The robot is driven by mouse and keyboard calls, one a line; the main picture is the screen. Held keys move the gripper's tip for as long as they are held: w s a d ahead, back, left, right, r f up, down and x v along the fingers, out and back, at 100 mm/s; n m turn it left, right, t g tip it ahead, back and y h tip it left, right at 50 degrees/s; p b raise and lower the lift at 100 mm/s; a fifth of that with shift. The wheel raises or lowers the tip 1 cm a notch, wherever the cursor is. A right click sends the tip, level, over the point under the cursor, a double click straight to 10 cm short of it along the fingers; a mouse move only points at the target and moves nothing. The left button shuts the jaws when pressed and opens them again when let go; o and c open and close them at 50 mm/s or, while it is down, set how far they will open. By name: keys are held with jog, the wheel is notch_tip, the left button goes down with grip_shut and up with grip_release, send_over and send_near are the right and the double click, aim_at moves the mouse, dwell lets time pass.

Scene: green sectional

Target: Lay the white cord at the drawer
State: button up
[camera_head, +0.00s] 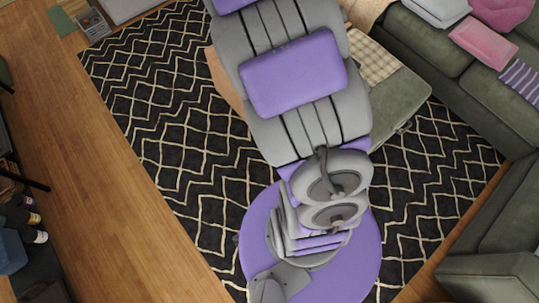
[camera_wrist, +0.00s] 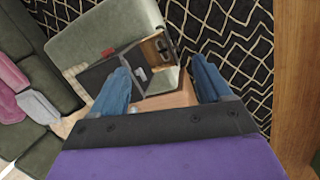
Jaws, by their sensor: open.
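My gripper (camera_wrist: 160,66) is open in the wrist view, its two blue fingers wide apart with nothing seen held between them. Beyond and between the fingers is a dark-lined, shallow open compartment (camera_wrist: 98,76), possibly the drawer, beside a light brown wooden surface (camera_wrist: 178,98). A small whitish thing (camera_wrist: 140,74) lies there near the left finger; I cannot tell if it is the white cord. In the head view my own arm covers the middle, and neither cord nor gripper fingers can be made out.
A green ottoman (camera_head: 398,103) stands on the black and cream zigzag rug (camera_head: 150,100), right of my arm. Green sofa sections (camera_head: 430,40) with pink cushions line the right side. A small grey crate (camera_head: 94,27) stands top left.

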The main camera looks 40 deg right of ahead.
jog(key=s+a+r+n+y, duration=0.1)
jog(key=s+a+r, duration=0.3)
jog(key=s+a, duration=0.5)
jog(key=s+a+r, duration=0.4)
jog(key=s+a, duration=0.5)
jog(key=s, duration=0.4)
jog(key=shift+a+n+y, duration=0.2)
jog(key=shift+n+y, duration=0.2)
jog(key=shift+r, duration=0.1)
